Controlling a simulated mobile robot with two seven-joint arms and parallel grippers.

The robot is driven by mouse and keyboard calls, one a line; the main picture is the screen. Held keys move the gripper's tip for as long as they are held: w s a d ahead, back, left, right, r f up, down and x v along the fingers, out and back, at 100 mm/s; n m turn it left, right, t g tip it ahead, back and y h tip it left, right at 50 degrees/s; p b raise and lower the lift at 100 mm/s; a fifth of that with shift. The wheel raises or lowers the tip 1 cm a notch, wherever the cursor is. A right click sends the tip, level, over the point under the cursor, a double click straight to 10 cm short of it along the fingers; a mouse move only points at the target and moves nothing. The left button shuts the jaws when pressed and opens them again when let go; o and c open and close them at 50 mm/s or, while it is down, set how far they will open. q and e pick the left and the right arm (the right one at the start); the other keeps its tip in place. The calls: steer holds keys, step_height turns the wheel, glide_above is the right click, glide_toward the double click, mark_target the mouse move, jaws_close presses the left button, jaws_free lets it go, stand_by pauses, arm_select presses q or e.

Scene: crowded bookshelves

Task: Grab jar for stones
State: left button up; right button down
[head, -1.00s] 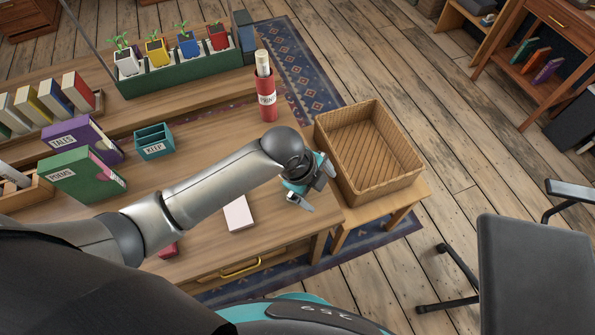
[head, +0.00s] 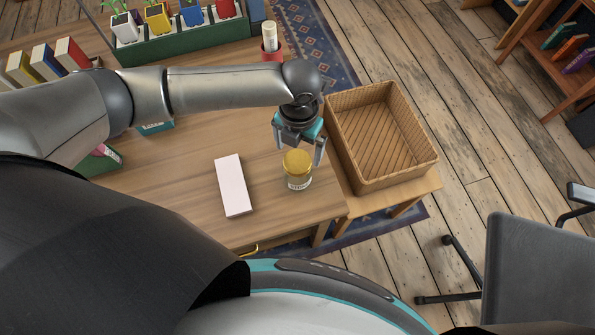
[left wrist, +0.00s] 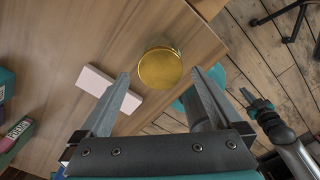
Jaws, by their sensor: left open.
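A glass jar with a gold lid (head: 298,168) stands upright on the wooden desk near its right edge, with a label low on its front. My left gripper (head: 299,146) is open and empty, pointing down just behind and above the jar.
A pale flat block (head: 233,184) lies left of the jar. An empty wicker basket (head: 430,160) stands on a low stool to the right. An office chair (head: 535,265) is at right.

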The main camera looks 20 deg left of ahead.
mark_target(297, 161)
arm_select(q)
step_height(297, 161, down, 3)
steer(key=f, duration=0.1)
steer(key=f+b, duration=0.1)
steer(key=f, duration=0.1)
steer(key=f+b, duration=0.1)
steer(key=f, duration=0.1)
steer(key=shift+s+f, duration=0.15)
steer(key=shift+s, duration=0.15)
steer(key=c, duration=1.3)
